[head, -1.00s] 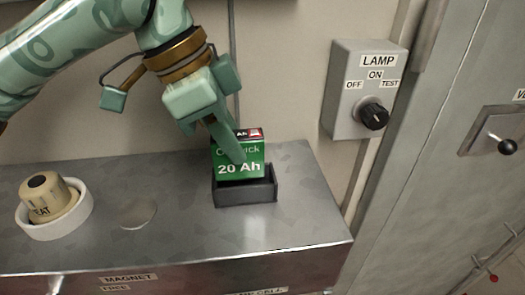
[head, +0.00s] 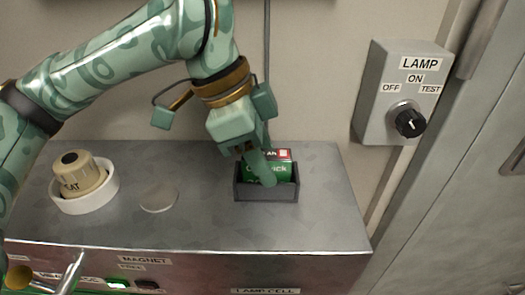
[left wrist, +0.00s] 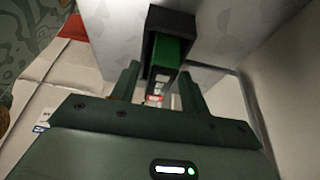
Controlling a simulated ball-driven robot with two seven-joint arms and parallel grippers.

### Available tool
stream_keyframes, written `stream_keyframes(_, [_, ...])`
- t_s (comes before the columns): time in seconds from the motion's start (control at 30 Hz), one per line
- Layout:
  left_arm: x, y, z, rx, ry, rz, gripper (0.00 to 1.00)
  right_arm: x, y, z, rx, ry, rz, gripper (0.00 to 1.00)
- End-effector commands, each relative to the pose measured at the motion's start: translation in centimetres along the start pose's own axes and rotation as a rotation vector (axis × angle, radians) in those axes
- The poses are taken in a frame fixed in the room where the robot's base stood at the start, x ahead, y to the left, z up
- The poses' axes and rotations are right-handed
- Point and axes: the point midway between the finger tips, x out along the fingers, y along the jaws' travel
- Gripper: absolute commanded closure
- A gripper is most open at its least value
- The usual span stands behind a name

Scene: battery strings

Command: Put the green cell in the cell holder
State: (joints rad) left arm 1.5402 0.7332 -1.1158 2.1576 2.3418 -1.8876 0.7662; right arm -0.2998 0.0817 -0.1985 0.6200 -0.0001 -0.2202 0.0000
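The green cell (head: 282,170), with a red and dark label on its top, stands upright in the dark grey cell holder (head: 268,194) on the metal bench. Only its upper part shows above the holder's rim. In the left wrist view the cell (left wrist: 166,62) shows between the two fingers, with the holder (left wrist: 153,32) behind it. My left gripper (head: 264,168) is over the holder, pointing down, with one finger in front of the cell. Its fingers look slightly apart from the cell's sides, so it seems open. My right gripper is not identifiable here.
A beige knob (head: 80,173) in a white ring and a flat round disc (head: 158,198) are on the bench to the left. The lamp switch box (head: 390,92) is on the wall to the right. The bench top right of the holder is clear.

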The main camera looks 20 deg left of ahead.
Motion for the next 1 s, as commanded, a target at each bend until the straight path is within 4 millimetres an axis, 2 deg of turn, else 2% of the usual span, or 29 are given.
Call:
stream_keyframes(0.17, [-0.2, 0.0, -0.1, 0.0, 0.001, -0.001, 0.55, 0.0, -0.1, 0.0, 0.0, 0.001, -0.002, 0.64])
stream_keyframes(0.27, [-1.3, -0.1, -0.1, -0.001, 0.002, -0.004, 0.55, 0.1, -0.3, -0.1, 0.001, 0.001, -0.004, 0.64])
stream_keyframes(0.6, [-9.1, -0.1, -0.2, -0.001, 0.002, -0.005, 0.55, 0.2, -0.4, -0.1, 0.0, 0.002, -0.005, 0.64])
stream_keyframes(0.7, [-10.8, 0.0, -0.2, -0.001, 0.001, -0.003, 0.55, 0.2, -0.4, -0.1, 0.0, 0.002, -0.005, 0.64])
stream_keyframes(0.83, [-12.0, 0.0, -0.1, 0.0, 0.0, -0.002, 0.55, 0.2, -0.4, -0.1, 0.0, 0.002, -0.005, 0.64])
stream_keyframes(1.0, [-12.3, 0.0, -0.1, 0.001, 0.0, 0.001, 0.55, 0.2, -0.3, 0.0, -0.001, 0.001, -0.003, 0.64])
